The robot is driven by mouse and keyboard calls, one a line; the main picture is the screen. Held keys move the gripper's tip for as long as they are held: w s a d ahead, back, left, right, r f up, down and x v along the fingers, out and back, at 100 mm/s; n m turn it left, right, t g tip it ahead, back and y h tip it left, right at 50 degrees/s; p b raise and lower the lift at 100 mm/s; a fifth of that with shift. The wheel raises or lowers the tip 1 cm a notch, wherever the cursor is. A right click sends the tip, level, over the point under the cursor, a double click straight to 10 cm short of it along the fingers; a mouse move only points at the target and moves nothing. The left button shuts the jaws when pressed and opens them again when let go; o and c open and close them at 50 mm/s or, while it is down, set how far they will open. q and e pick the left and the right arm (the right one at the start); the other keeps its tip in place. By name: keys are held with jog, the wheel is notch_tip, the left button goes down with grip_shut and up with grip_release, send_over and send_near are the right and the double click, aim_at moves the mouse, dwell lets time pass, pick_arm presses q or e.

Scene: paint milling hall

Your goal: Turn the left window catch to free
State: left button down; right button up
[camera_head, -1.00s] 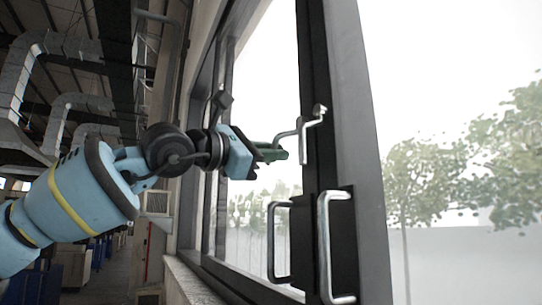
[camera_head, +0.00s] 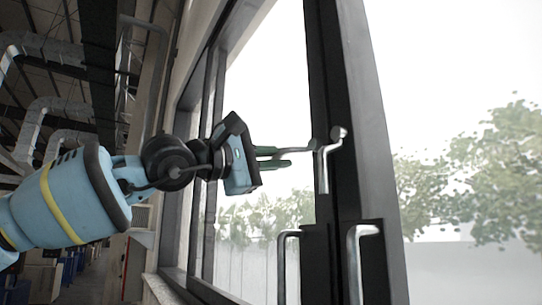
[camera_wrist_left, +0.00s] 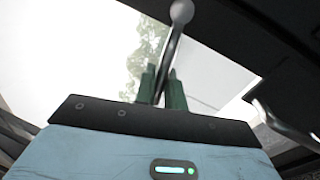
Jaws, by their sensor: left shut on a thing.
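The lever points left from the dark window frame, almost level. My left gripper (camera_head: 282,157) has its green fingers shut on the free end of the lever. In the left wrist view, the lever (camera_wrist_left: 173,50) runs up from between the green fingertips (camera_wrist_left: 162,87) to a round knob. The fingers hide the lever's very tip. My right gripper is not in view.
Two metal pull handles, a right one (camera_head: 354,265) and a left one (camera_head: 282,265), stand below the catch on dark plates. The dark window frame (camera_head: 372,150) rises to the right of the catch.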

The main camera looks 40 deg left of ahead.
aim_at(273, 157)
pick_arm(q)
jog(key=shift+r, duration=0.1)
dwell(0.3)
jog(key=c, duration=1.6)
grip_release()
jog(key=shift+o, duration=0.2)
jog(key=b+v, duration=0.1)
jog(key=v, duration=0.5)
jog(key=shift+s, duration=0.2)
jog(key=shift+s+a, duration=0.2)
jog(key=shift+s, duration=0.45)
jog(key=shift+f, duration=0.25)
